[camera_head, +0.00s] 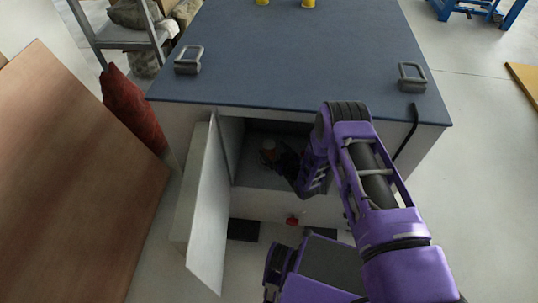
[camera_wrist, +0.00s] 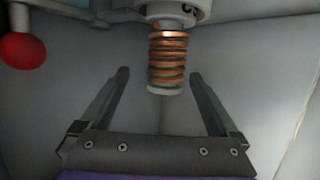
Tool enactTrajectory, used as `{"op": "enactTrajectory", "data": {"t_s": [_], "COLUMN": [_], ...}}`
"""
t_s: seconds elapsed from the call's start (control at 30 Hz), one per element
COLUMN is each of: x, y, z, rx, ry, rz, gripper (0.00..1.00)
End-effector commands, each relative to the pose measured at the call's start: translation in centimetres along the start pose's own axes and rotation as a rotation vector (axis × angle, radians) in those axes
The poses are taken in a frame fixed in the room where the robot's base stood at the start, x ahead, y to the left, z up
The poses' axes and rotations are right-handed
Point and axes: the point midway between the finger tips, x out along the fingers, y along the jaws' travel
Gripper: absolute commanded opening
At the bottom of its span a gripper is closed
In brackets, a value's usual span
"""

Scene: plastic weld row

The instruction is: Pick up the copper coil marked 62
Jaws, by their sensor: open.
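A copper coil (camera_wrist: 168,58) shows at the top middle of the wrist view, wound around a pale cylindrical part with a grey fitting above it. No number 62 can be read on it. My gripper (camera_wrist: 158,75) is open, its two dark fingers apart, with the coil's lower end between and just beyond the fingertips in the picture. I cannot tell whether either finger touches it. In the head view my arm reaches into the open cabinet (camera_head: 205,215), where a small orange and white spot (camera_head: 268,150) shows by my dark gripper, which is mostly hidden.
The cabinet's door stands open at left, and its inner walls are close around my gripper. A red ball on a metal piece (camera_wrist: 22,50) is at upper left in the wrist view. A blue cabinet top (camera_head: 290,60) with grey handles is above; a wooden board (camera_head: 70,180) leans left.

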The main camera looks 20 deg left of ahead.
Motion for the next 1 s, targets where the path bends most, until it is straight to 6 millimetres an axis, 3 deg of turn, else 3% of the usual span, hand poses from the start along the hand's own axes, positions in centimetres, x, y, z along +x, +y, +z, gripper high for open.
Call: {"op": "enactTrajectory", "data": {"t_s": [0.23, 0.5, 0.83, 1.0], "x": [1.8, 5.4, 6.1, 6.1], "y": [-0.3, -0.8, -0.8, -0.8], "z": [0.3, 0.8, 0.6, 0.6], "rx": [-0.001, -0.001, 0.000, 0.000], "ry": [0.000, 0.001, 0.000, 0.000], "rz": [-0.002, 0.000, 0.000, 0.000], "gripper": [0.97, 0.97, 0.97, 0.68]}}
